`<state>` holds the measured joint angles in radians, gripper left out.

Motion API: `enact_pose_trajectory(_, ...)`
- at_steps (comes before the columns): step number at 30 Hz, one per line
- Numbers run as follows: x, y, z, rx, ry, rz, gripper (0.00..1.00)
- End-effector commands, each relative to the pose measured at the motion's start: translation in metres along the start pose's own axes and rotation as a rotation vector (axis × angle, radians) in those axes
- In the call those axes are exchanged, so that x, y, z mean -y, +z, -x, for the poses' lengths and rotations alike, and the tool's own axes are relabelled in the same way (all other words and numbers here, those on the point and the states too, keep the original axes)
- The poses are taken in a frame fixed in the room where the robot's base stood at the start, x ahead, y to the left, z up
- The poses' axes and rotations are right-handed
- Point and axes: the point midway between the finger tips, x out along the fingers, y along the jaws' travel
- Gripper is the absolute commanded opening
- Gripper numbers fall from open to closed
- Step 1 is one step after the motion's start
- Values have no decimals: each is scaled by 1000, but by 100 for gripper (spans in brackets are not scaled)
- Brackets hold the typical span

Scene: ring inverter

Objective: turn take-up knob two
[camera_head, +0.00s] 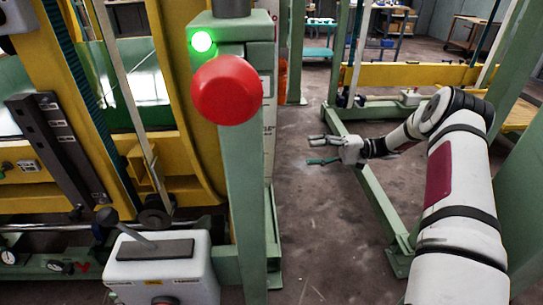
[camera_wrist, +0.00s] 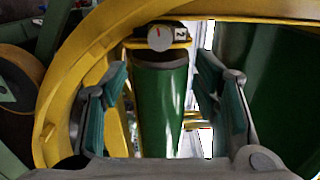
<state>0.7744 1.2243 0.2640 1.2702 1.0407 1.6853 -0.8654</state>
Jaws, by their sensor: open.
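A round pale grey knob (camera_wrist: 160,38) with a red mark shows in the upper middle of the wrist view. It sits on a yellow bracket, beside a small white label (camera_wrist: 180,39) with a dark sideways character that looks like a 2. My gripper (camera_wrist: 163,66) is open and empty. Its two teal-padded fingers stand left and right of the view, with the knob beyond and between them, apart from both. In the head view my gripper (camera_head: 325,151) is right of the green post, fingers pointing left. I cannot make out this knob in the head view.
A green cylinder (camera_wrist: 160,105) lies below the knob, inside a large yellow ring (camera_wrist: 60,85). In the head view a green post (camera_head: 243,185) with a red button (camera_head: 226,90) and a lit green lamp (camera_head: 202,41) stands left of my gripper. Open floor (camera_head: 315,225) lies below it.

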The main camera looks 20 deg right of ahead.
Motion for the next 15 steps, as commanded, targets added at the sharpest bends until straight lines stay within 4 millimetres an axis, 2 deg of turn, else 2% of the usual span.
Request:
enact_pose_trajectory(9, 0, 0, 2, 0, 0, 723, 55)
enact_pose_trajectory(15, 0, 0, 3, 0, 0, 1127, 55)
